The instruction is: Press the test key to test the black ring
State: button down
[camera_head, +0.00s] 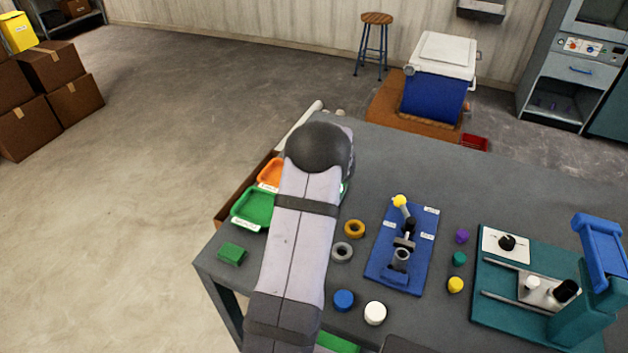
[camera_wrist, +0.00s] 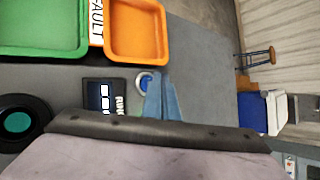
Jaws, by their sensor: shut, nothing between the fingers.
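In the wrist view, a black ring (camera_wrist: 40,108) lies at the left edge around a teal round centre. To its right is a dark tester panel (camera_wrist: 103,97) with a small lit display and a label that seems to read RUN. Beside the label is a round blue key (camera_wrist: 146,82) with a pale rim. My gripper (camera_wrist: 161,78) is shut and empty, its blue-grey fingertips right at the key's edge and partly covering it. Whether they touch it I cannot tell. In the head view my arm hides the tester, the black ring and the gripper.
A green tray (camera_head: 251,222) and an orange tray (camera_head: 268,171) lie left of my arm. A gold ring (camera_head: 354,229) and a grey ring (camera_head: 341,252) lie to its right, near a blue board (camera_head: 382,262) with a fixture. A teal station (camera_head: 490,308) stands farther right.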

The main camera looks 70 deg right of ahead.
jog(key=shift+f+b, duration=0.85)
jog(key=shift+b, duration=0.2)
dwell(0.8)
jog(key=shift+r, duration=0.1)
jog(key=shift+r+p, duration=0.6)
jog(key=shift+r, duration=0.15)
jog(key=shift+r, duration=0.15)
jog(key=shift+r+p, duration=2)
jog(key=shift+r, duration=0.4)
